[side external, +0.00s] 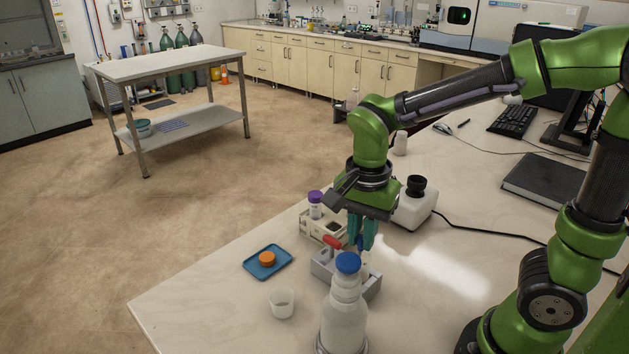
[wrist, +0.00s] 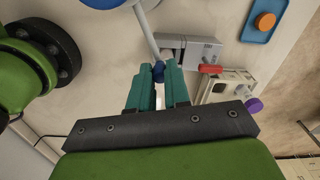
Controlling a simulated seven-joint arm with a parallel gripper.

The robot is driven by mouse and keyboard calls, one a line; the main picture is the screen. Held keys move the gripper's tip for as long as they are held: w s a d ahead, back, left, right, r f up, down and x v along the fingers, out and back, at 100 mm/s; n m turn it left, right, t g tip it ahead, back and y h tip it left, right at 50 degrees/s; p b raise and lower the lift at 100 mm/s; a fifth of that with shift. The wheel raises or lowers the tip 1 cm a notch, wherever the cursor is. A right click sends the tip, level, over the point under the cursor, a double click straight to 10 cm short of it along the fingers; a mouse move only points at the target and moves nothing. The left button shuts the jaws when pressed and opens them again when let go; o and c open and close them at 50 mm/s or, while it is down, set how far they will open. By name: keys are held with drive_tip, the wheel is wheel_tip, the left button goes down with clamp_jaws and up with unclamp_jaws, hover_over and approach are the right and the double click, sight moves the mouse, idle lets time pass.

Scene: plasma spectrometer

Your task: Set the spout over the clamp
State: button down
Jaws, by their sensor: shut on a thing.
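A white bottle (side external: 343,318) with a blue cap (side external: 348,263) stands at the near side of the bench. In the wrist view a pale thin spout (wrist: 146,32) runs from near the bottle top to a small blue tip (wrist: 158,72). My gripper (wrist: 157,76), with teal fingers, is shut on the spout near this tip. In the side view my gripper (side external: 362,246) points down behind the bottle. The grey clamp (wrist: 188,48) has a red lever (wrist: 210,68) and lies to the right of the spout tip. In the side view the clamp (side external: 322,266) is partly hidden by the bottle.
A beige rack (side external: 313,228) with a purple-capped tube (side external: 315,205) stands behind the clamp. A blue tray (side external: 252,268) with an orange cap (side external: 267,258) and a small clear cup (side external: 282,302) lie left. A white device (side external: 414,208) with a black top stands right.

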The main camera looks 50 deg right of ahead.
drive_tip(key=c, duration=1.1)
unclamp_jaws()
drive_tip(key=shift+r, duration=0.1)
wheel_tip(320, 180, up, 17)
drive_tip(key=shift+f, duration=0.15)
